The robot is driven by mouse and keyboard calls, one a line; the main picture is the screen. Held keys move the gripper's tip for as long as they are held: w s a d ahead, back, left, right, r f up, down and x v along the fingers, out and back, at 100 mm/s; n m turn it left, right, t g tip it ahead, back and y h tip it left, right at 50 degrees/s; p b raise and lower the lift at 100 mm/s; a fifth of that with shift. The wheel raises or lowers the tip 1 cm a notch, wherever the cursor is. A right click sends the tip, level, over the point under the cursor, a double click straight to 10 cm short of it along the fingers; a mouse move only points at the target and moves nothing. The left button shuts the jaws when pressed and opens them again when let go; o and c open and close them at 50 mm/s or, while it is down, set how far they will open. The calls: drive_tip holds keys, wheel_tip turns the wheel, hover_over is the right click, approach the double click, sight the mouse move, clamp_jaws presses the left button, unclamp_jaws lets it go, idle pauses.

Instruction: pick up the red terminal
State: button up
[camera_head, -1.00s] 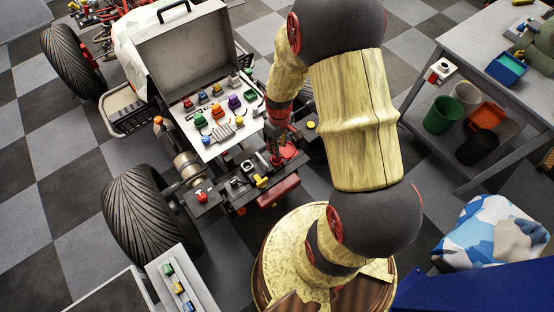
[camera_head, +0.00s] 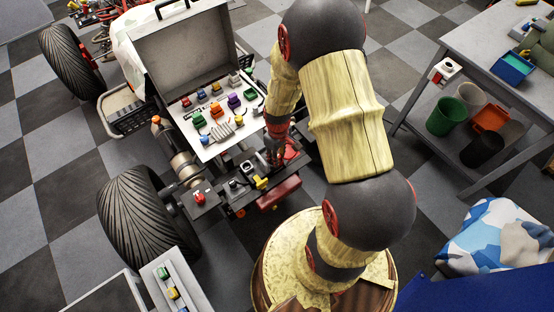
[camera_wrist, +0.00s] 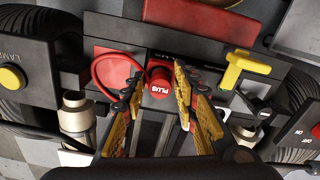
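My gripper (camera_wrist: 158,92) is open. Its two yellow-and-black fingers lie on either side of the terminal, with gaps visible between fingers and knob. Nothing is held. Whether the tips are level with the knob is hard to tell. In the head view my gripper (camera_head: 276,160) points down at the bracket beside the open case, and it seems to hide the terminal.
A red cable loop (camera_wrist: 112,72) lies close left of the terminal, by the left finger. A yellow switch handle (camera_wrist: 240,70) stands to the right. A lamp button (camera_wrist: 11,78) is far left. An open case (camera_head: 190,50) with small coloured parts stands close to my gripper.

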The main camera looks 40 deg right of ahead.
drive_tip(key=shift+c, duration=1.1)
clamp_jaws()
drive_tip(key=shift+r, duration=0.1)
drive_tip(key=shift+r+p, duration=0.35)
drive_tip(key=shift+r, duration=0.1)
wheel_tip(320, 180, up, 2)
drive_tip(key=shift+r+p, duration=0.2)
drive_tip(key=shift+p, duration=0.5)
drive_tip(key=s+a+r+p, duration=0.3)
drive_tip(key=s+r+p, duration=0.2)
drive_tip(key=s+r, duration=0.4)
drive_tip(key=s, duration=0.4)
drive_tip(key=shift+s+a+r, duration=0.2)
drive_tip(key=shift+s+r, duration=0.1)
